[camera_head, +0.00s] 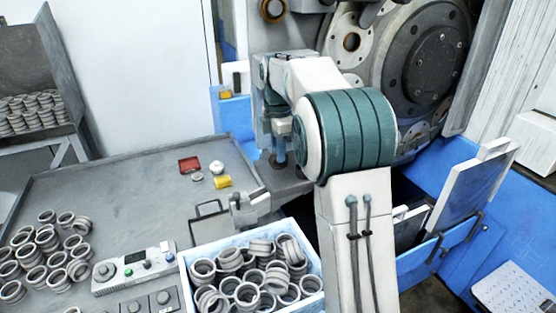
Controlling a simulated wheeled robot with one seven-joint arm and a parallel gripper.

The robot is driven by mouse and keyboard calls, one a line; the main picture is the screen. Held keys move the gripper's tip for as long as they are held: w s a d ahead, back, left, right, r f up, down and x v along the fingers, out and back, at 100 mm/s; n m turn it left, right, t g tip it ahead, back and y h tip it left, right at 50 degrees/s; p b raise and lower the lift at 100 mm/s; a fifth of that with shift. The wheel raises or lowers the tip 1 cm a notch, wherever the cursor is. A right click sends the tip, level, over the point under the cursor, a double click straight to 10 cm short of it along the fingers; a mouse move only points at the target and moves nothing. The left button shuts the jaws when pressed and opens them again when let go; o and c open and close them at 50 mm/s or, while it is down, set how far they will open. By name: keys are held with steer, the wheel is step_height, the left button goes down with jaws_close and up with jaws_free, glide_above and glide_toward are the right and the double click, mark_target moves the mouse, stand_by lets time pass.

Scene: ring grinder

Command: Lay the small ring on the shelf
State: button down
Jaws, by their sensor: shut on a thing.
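My arm reaches up from the bottom and bends over to the left. My gripper (279,161) points down at the right end of the grey table, in front of the grinder. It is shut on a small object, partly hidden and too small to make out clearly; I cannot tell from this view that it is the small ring. Grey rings (48,240) lie loose at the table's left, and more fill a white-blue crate (188,268) at the front. A grey shelf rack (48,138) at the far left holds rows of rings.
The grey table (120,200) has free room in its middle. A control box (133,270), a red tray (190,164), a yellow piece (222,182) and a grey fixture (250,205) stand on it. The grinder (425,65) and blue machine base (440,190) stand behind and right.

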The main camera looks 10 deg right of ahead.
mark_target(278, 166)
steer(key=shift+f, duration=1.95)
steer(key=shift+f, duration=0.15)
steer(key=c, duration=1.3)
jaws_free()
steer(key=shift+o, duration=0.2)
